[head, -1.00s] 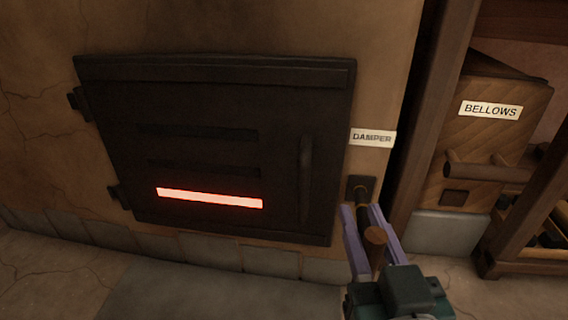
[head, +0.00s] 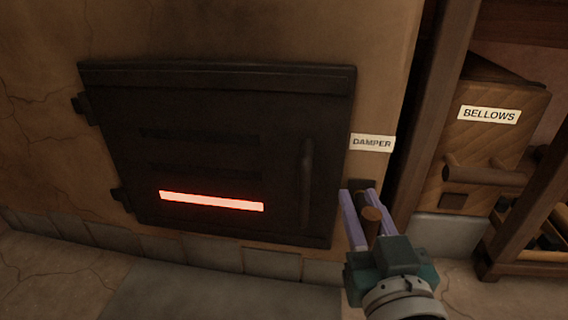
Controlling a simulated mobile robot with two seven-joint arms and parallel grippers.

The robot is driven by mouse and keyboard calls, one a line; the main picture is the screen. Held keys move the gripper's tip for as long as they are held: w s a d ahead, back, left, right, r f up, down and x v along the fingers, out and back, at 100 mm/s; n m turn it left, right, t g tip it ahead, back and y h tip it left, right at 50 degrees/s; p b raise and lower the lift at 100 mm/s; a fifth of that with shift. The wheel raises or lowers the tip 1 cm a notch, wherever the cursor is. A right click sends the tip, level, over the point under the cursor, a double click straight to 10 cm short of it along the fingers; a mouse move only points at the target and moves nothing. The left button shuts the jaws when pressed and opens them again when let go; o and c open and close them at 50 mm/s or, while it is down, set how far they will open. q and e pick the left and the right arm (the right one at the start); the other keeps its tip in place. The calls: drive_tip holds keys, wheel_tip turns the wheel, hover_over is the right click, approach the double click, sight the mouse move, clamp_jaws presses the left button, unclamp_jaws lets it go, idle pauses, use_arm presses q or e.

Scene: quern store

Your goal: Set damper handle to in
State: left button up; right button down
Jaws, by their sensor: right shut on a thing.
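The damper handle (head: 372,215) is a short rod with a round wooden knob. It sticks out of a dark plate on the furnace wall, just below the white "DAMPER" label (head: 372,143). My right gripper (head: 361,198) has its two pale purple fingers on either side of the handle and is shut on it, close to the wall. The fingers partly hide the rod and the wall plate. My left gripper is not in view.
A dark iron furnace door (head: 215,100) with a glowing red slot is left of the handle. A dark wooden post (head: 425,120) stands close on the right. Beyond it is a wooden bellows box (head: 500,140) with a projecting bar. Stone floor lies below.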

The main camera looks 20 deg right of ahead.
drive_tip(key=shift+w+d, duration=0.2)
drive_tip(key=shift+w, duration=0.25)
drive_tip(key=c, duration=1.1)
unclamp_jaws()
drive_tip(key=shift+s, duration=0.15)
drive_tip(key=o, duration=0.3)
drive_tip(key=shift+s+a, duration=0.2)
drive_tip(key=shift+o, duration=0.7)
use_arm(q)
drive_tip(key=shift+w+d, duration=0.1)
use_arm(e)
drive_tip(key=shift+w+d, duration=0.1)
drive_tip(key=shift+w, duration=0.05)
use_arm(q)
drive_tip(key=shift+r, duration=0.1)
